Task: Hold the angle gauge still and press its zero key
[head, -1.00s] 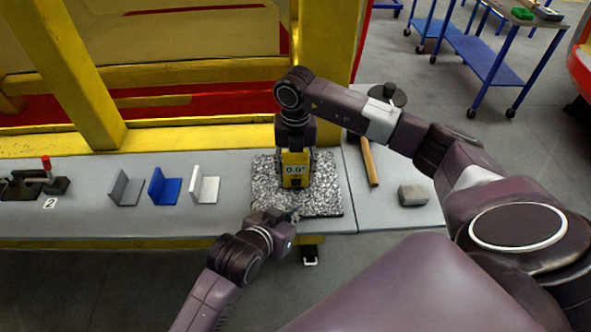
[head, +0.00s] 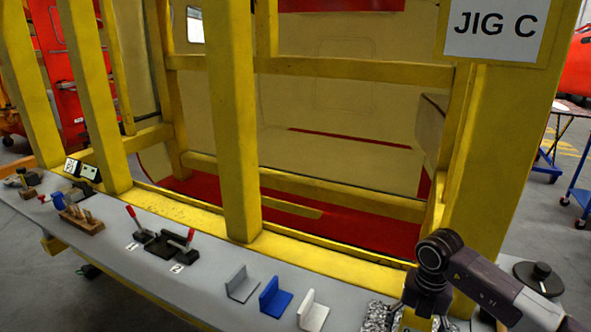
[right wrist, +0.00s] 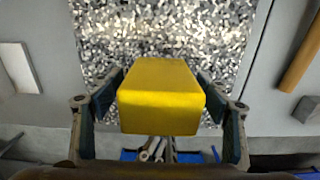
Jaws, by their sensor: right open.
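The angle gauge (right wrist: 160,97) shows in the right wrist view as a yellow block above the speckled granite plate (right wrist: 100,35). Its display and zero key are hidden from this angle. My right gripper (right wrist: 162,82) is open, with one finger on each side of the gauge and no clear grip on it. In the head view my right gripper (head: 426,318) is cut by the bottom edge, and a corner of the granite plate (head: 379,317) shows beside it. My left gripper is in neither view.
Grey (head: 241,285), blue (head: 275,298) and white (head: 312,312) angle brackets stand on the bench left of the plate. Red-handled clamps (head: 170,245) stand farther left. Yellow jig posts (head: 240,130) rise behind the bench. A wooden handle (right wrist: 303,58) lies right of the plate.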

